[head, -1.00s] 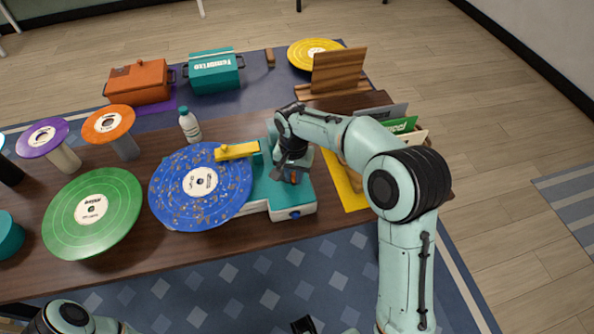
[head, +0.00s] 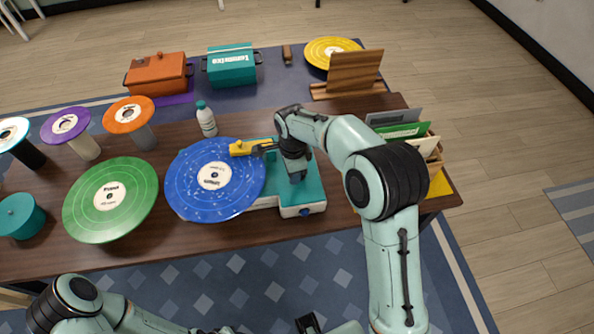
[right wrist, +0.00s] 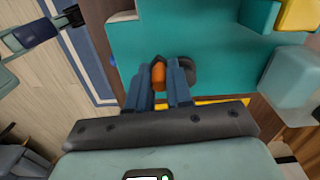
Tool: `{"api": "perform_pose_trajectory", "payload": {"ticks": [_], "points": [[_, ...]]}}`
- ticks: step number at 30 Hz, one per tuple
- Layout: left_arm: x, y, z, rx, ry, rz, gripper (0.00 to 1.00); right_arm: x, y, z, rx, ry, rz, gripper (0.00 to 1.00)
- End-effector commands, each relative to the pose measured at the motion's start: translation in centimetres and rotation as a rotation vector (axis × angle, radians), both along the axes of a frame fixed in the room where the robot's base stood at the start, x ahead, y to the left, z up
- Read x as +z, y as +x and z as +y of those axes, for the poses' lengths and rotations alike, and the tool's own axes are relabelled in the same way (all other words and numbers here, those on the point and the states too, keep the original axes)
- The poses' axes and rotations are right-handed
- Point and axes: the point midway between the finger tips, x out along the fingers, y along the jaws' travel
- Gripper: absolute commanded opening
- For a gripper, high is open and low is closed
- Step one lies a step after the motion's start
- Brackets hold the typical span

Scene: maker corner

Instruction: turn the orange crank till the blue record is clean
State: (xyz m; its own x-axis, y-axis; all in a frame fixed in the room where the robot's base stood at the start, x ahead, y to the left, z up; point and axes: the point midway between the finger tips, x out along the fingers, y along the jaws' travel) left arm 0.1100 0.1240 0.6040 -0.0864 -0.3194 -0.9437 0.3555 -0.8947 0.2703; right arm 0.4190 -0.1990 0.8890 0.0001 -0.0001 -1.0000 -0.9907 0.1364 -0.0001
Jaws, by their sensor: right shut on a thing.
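The blue record (head: 215,178) lies flat on the teal turntable base (head: 312,184). A few pale specks show on its surface. The yellow arm (head: 243,148) reaches over the record's upper right edge. My right gripper (head: 270,146) is over the base, just right of the yellow arm. In the right wrist view, my right gripper (right wrist: 165,80) is shut on the orange crank (right wrist: 158,75), whose knob shows between the fingers. In the head view the gripper hides the crank.
A green record (head: 110,200) lies left of the blue one. A white bottle with a teal cap (head: 206,120) stands behind the turntable. A crate of sleeves (head: 405,135) is at the right. Pots and a wooden stand (head: 355,72) are farther back.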

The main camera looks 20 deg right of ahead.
Motion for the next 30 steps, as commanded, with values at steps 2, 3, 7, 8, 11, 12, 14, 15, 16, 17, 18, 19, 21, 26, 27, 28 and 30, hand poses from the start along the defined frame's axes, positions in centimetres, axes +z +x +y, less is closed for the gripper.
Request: {"api": "perform_pose_trajectory", "payload": {"ticks": [2,3,7,8,11,12,14,15,16,17,18,19,21,26,27,28,30], "points": [[0.6,0.3,0.0,0.0,0.0,-0.003,0.46,0.1,0.3,0.3,-0.072,0.0,0.001,0.0],[0.8,0.5,0.0,0.0,0.0,-0.006,0.46,0.2,0.4,0.4,-0.11,0.0,0.0,0.0],[1.6,0.9,0.0,0.0,0.0,-0.01,0.46,0.2,0.9,0.6,-0.235,-0.001,0.0,0.0],[1.8,1.0,0.0,0.0,0.0,-0.012,0.46,0.2,1.0,0.6,-0.262,-0.001,0.0,0.0],[2.4,1.5,0.0,0.0,0.0,-0.017,0.46,0.2,1.3,0.7,-0.357,-0.001,-0.001,0.0],[2.7,1.6,0.0,0.0,0.0,-0.019,0.46,0.3,1.5,0.7,-0.395,-0.001,-0.001,0.0],[3.1,1.9,0.0,0.0,0.0,-0.021,0.46,0.2,1.7,0.8,-0.449,-0.001,-0.001,0.0],[3.3,2.1,0.0,-0.001,0.0,-0.024,0.46,0.3,1.8,0.8,-0.485,-0.001,-0.001,0.0],[3.5,2.3,0.0,0.0,0.0,-0.026,0.46,0.3,1.9,0.8,-0.511,-0.001,-0.001,0.0],[3.7,2.4,0.0,0.0,-0.001,-0.027,0.46,0.3,2.0,0.9,-0.534,-0.001,-0.002,0.0],[4.0,2.6,0.0,0.0,0.0,-0.029,0.46,0.3,2.1,0.9,-0.567,-0.001,-0.002,0.0],[4.1,2.7,0.0,0.0,0.0,-0.031,0.46,0.3,2.2,0.9,-0.591,0.0,-0.002,0.0],[4.5,3.1,0.0,0.0,0.0,-0.035,0.46,0.2,2.4,0.9,-0.642,0.0,-0.002,0.0],[5.2,3.7,0.0,0.0,0.0,-0.041,0.46,0.2,2.7,0.8,-0.736,0.001,-0.002,0.0],[5.4,3.8,0.0,0.0,0.0,-0.043,0.46,0.2,2.8,0.8,-0.754,0.0,-0.002,0.0],[5.5,3.9,0.0,0.0,0.0,-0.044,0.46,0.2,2.8,0.8,-0.767,0.0,-0.002,0.0],[5.7,4.1,0.0,0.0,0.0,-0.046,0.46,0.1,2.9,0.8,-0.792,0.0,-0.002,0.0]]}}
